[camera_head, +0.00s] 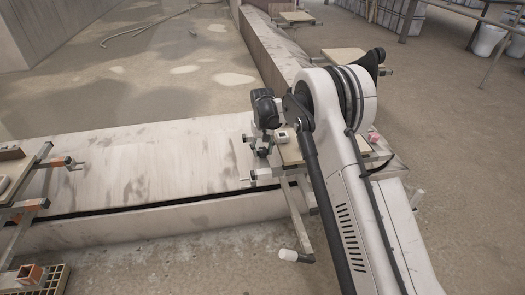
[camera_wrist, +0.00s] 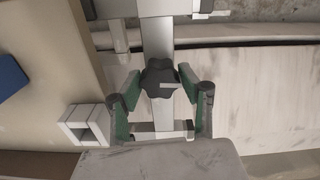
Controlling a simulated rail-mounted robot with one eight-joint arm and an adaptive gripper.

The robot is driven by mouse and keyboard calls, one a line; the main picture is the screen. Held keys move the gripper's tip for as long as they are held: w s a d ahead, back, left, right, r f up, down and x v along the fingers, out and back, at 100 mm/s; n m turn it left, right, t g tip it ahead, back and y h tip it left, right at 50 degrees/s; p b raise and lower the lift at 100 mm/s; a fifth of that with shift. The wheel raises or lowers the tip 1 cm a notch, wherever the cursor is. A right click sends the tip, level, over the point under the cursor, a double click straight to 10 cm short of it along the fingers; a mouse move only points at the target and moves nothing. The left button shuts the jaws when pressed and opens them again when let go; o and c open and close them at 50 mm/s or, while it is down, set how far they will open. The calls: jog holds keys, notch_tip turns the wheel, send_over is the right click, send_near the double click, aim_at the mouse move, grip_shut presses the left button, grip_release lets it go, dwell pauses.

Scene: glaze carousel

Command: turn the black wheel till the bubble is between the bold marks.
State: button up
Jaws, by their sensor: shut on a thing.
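The black wheel (camera_wrist: 160,84) is a lobed knob on a grey metal bar, in the middle of the wrist view. My gripper (camera_wrist: 161,93) has its two green-padded fingers on either side of the wheel and is shut on it. In the head view my gripper (camera_head: 262,145) is small and dark at the clamp beside the low wall, and the wheel cannot be made out there. A small pale box (camera_wrist: 85,125) sits on the board left of the wheel and also shows in the head view (camera_head: 283,135). No bubble or bold marks can be made out.
The board (camera_head: 291,153) lies beside my gripper, with a blue item (camera_wrist: 10,77) on it. The pale wall top (camera_head: 140,165) stretches left and is mostly clear. Another clamp with an orange part (camera_head: 45,163) stands at the far left.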

aim_at(263, 150)
dwell(0.3)
jog(key=o, duration=1.1)
jog(key=shift+o, duration=0.2)
notch_tip(263, 150, up, 12)
jog(key=shift+r, duration=0.1)
